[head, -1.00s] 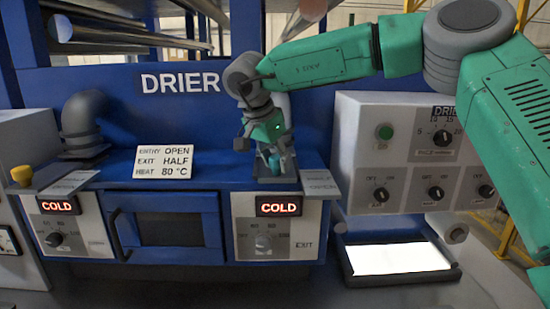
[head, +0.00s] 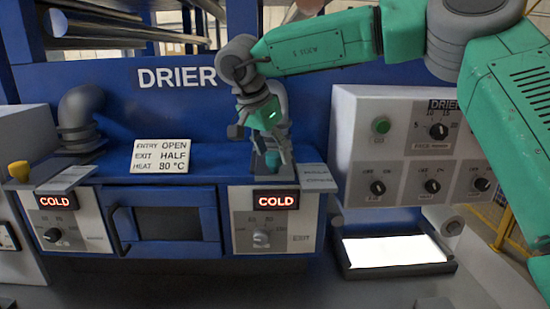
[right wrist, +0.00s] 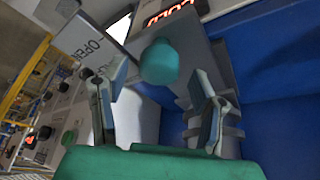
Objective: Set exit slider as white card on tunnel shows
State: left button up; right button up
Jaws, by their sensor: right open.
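The white card (head: 160,156) stands on the blue drier top and reads ENTRY OPEN, EXIT HALF, HEAT 80 °C. The exit slider's teal knob (head: 272,160) is at the right end of the drier top, above the EXIT panel. My right gripper (head: 275,154) points down over it, open. In the right wrist view the teal knob (right wrist: 160,62) shows between the two spread fingers, with gaps on both sides. A label plate (head: 317,176) lies beside the slider; in the right wrist view it reads OPEN. My left gripper is out of view.
A yellow knob (head: 18,171) with its own label plate (head: 66,178) is at the left end. Both small displays read COLD, including the exit display (head: 275,200). A grey pipe (head: 80,120) rises at left. A grey control box (head: 410,147) with dials stands close at right, above a bright tray.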

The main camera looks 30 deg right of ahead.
jog(key=v, duration=1)
jog(key=shift+d, duration=0.1)
jog(key=shift+f, duration=0.1)
